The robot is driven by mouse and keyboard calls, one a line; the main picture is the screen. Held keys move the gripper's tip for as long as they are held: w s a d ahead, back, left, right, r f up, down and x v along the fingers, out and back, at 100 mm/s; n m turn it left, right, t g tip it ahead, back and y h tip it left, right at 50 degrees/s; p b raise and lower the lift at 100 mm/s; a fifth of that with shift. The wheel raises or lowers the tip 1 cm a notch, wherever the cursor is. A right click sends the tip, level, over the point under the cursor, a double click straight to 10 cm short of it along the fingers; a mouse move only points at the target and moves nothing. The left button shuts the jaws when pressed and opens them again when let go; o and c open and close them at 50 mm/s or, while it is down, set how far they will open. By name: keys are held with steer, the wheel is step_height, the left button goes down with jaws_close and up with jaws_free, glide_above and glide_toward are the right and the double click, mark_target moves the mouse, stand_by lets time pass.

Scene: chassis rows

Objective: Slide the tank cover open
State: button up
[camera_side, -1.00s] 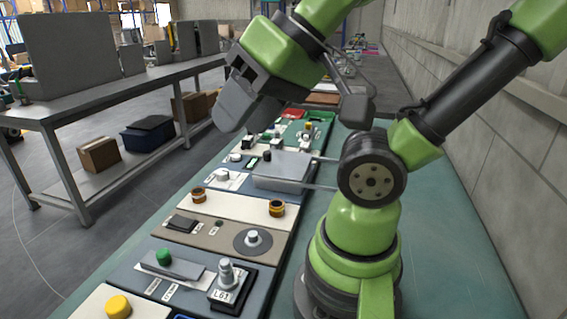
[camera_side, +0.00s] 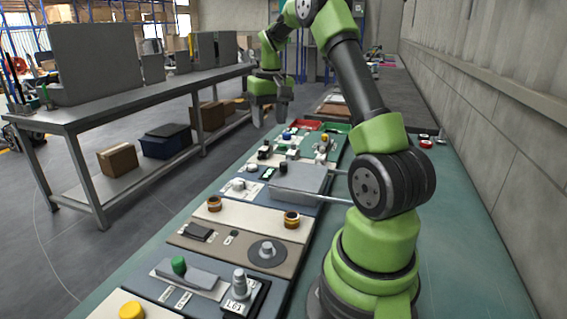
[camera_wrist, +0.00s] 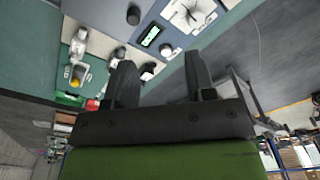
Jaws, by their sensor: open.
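A flat grey plate (camera_side: 298,178) lies across the chassis row in the side view, with two thin rods running from its right end. A smaller grey slab (camera_side: 200,278) with a green knob (camera_side: 179,265) sits nearer the camera. I cannot tell for certain which of these is the tank cover. My gripper (camera_side: 269,118) is open and empty above the far end of the row, beyond both and apart from them, fingers pointing down. In the wrist view its two dark fingers (camera_wrist: 160,84) stand apart with nothing between them. Neither slab can be clearly made out there.
Panels with knobs line the green table, including a grey post (camera_side: 240,284), orange-ringed knobs (camera_side: 291,220) and a yellow knob (camera_side: 131,310). Red (camera_side: 305,125) and green (camera_side: 336,128) trays lie at the far end. A grey bench (camera_side: 150,95) stands left; a wall is right.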

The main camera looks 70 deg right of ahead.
glide_toward(283, 163)
steer(key=shift+w+d+m+g, duration=0.2)
steer(key=shift+w+m+g, duration=0.1)
steer(key=shift+g, duration=0.1)
step_height(283, 163, down, 10)
steer(key=shift+r, duration=0.1)
steer(key=shift+c, duration=0.2)
